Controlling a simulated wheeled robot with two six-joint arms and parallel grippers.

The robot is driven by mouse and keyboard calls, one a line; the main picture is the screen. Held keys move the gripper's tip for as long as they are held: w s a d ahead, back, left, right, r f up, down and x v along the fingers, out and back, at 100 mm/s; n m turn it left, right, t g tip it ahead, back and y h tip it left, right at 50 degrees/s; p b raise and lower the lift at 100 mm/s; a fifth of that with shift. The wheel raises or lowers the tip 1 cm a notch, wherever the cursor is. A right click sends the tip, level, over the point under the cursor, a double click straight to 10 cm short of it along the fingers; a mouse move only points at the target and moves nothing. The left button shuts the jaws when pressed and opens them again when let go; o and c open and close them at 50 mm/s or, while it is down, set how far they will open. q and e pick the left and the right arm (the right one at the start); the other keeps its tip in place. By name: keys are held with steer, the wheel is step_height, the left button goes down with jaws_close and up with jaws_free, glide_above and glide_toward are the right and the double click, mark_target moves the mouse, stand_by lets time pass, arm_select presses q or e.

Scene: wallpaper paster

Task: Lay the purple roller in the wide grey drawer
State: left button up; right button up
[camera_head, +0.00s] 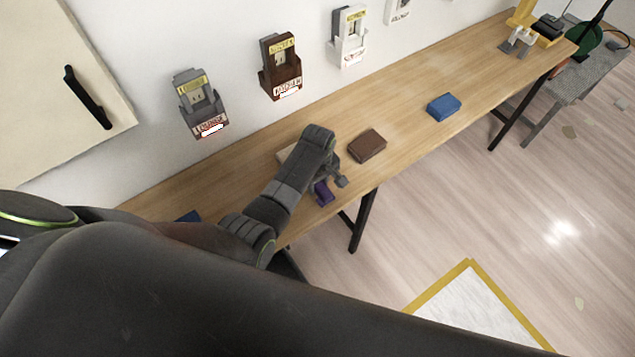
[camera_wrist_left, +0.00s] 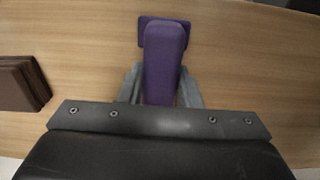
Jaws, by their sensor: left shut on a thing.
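The purple roller (camera_head: 323,193) shows only in part in the head view, beside the gripper near the table's front edge. In the left wrist view the purple roller (camera_wrist_left: 164,62) has a long body and a wider purple end. My left gripper (camera_head: 331,183) is shut on it; in the left wrist view the grey fingers (camera_wrist_left: 161,88) lie on either side of the body. The roller is over the wooden tabletop; I cannot tell whether it touches it. I cannot make out a wide grey drawer in either view. My right gripper is not in view.
A brown block (camera_head: 367,146) and a blue block (camera_head: 444,107) lie on the wooden table (camera_head: 400,128). A grey holder (camera_head: 198,103), a brown holder (camera_head: 281,68) and a white holder (camera_head: 349,36) hang on the wall behind. A yellow-edged panel (camera_head: 478,305) is on the floor.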

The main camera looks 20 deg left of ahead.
arm_select(q)
steer(key=shift+f, duration=0.25)
steer(key=shift+f, duration=0.3)
steer(key=o, duration=0.9)
